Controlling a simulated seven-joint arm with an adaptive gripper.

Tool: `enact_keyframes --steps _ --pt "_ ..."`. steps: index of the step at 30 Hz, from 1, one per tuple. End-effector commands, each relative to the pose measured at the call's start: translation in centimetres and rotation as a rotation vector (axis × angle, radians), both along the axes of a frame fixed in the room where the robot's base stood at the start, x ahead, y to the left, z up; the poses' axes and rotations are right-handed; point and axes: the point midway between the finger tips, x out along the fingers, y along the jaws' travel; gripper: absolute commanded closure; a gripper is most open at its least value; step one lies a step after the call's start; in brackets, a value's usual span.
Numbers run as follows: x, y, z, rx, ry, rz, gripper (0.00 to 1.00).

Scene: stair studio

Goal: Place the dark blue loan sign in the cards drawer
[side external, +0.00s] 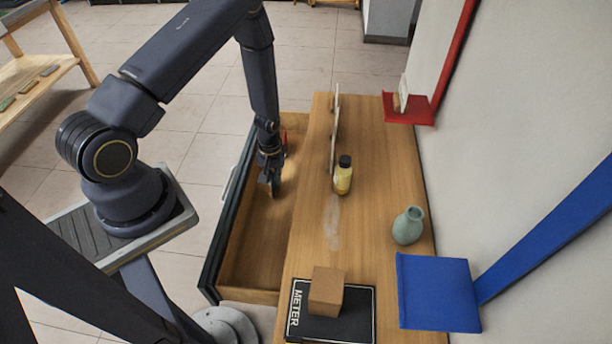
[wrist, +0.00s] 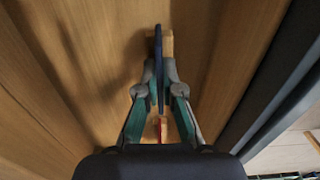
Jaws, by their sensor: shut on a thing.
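My gripper (side external: 270,184) points down inside the open drawer (side external: 250,262). In the wrist view my gripper (wrist: 160,78) is shut on a thin dark blue plate seen edge-on, the loan sign (wrist: 158,42), with a pale wooden block (wrist: 168,42) at its far end. In the side view the sign is mostly hidden by the fingers; a bit of tan shows at the tips. The sign is low over the drawer's wooden floor; I cannot tell whether it touches. No label on the drawer is readable.
On the counter (side external: 385,180) stand upright panels (side external: 335,130), a yellow bottle (side external: 343,178), a grey-green vase (side external: 408,226) and a wooden block (side external: 327,290) on a black METER board (side external: 350,325). A red object (side external: 284,142) shows near the drawer's far end. The drawer's near part is clear.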

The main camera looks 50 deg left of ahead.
Motion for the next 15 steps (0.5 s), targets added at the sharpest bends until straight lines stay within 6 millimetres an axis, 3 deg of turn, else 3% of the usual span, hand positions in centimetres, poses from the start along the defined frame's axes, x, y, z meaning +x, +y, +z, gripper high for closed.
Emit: enact_keyframes --steps 3,14,15 --pt "-0.05 -0.01 -1.19 0.0 0.001 0.0 1.0" --pt "0.01 0.01 -1.48 0.0 0.0 0.0 1.0" --pt "0.04 0.02 -1.5 0.001 -0.001 0.0 0.93"
